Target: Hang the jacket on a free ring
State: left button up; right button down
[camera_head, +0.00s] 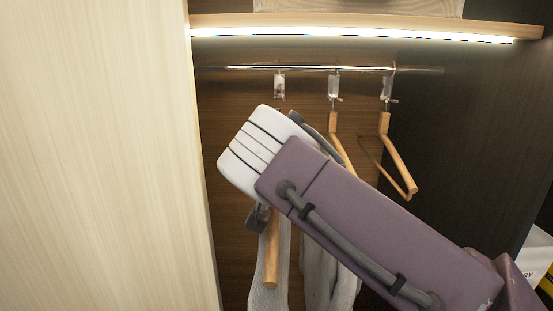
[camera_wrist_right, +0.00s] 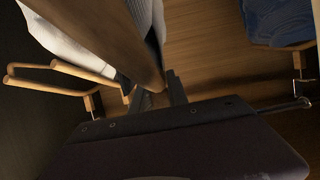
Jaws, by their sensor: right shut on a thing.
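My right gripper (camera_head: 258,217) is shut on the jacket's wooden hanger (camera_head: 271,260), which holds the light grey jacket (camera_head: 318,275). In the head view my arm hides much of the jacket, and the hanger's hook is not clear. The right wrist view also shows the jacket (camera_wrist_right: 75,35) and its hanger (camera_wrist_right: 135,35). The jacket hangs below the rail (camera_head: 310,69). The left ring (camera_head: 280,88) on the rail is empty, above and slightly right of my gripper. The middle ring (camera_head: 334,86) and right ring (camera_head: 387,88) each carry an empty wooden hanger. My left gripper is not in view.
A lit shelf (camera_head: 360,33) runs above the rail. A pale wood panel (camera_head: 95,150) closes off the left side. Empty hangers (camera_head: 398,160) hang right of the jacket. A dark blue item (camera_wrist_right: 280,20) shows in the right wrist view.

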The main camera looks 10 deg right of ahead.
jog(key=shift+w+d+r+p, duration=0.25)
jog(key=shift+w+r+p, duration=0.1)
jog(key=shift+w+p, duration=0.15)
jog(key=w+d+p, duration=0.1)
jog(key=w+p, duration=0.1)
jog(key=w, duration=0.3)
jog(key=w+d+p, duration=0.2)
jog(key=w+p, duration=0.1)
jog(key=w, duration=0.2)
jog(key=w+d+p, duration=0.1)
jog(key=w+p, duration=0.1)
jog(key=w, duration=0.3)
jog(key=shift+w+d+f+p, duration=0.1)
jog(key=shift+w+d+p, duration=0.05)
jog(key=shift+w+p, duration=0.15)
jog(key=shift+w+d+f, duration=0.1)
jog(key=shift+w+d, duration=0.1)
jog(key=shift+w, duration=0.4)
jog(key=shift+w, duration=0.15)
jog(key=shift+w+d+p, duration=0.2)
jog(key=shift+w+p, duration=0.25)
jog(key=shift+w, duration=0.15)
jog(key=shift+w+d+p, duration=0.15)
jog(key=shift+w+p, duration=0.3)
jog(key=shift+w, duration=0.1)
jog(key=shift+w, duration=0.15)
dwell(0.3)
jog(key=shift+w+d, duration=0.1)
jog(key=shift+w, duration=0.15)
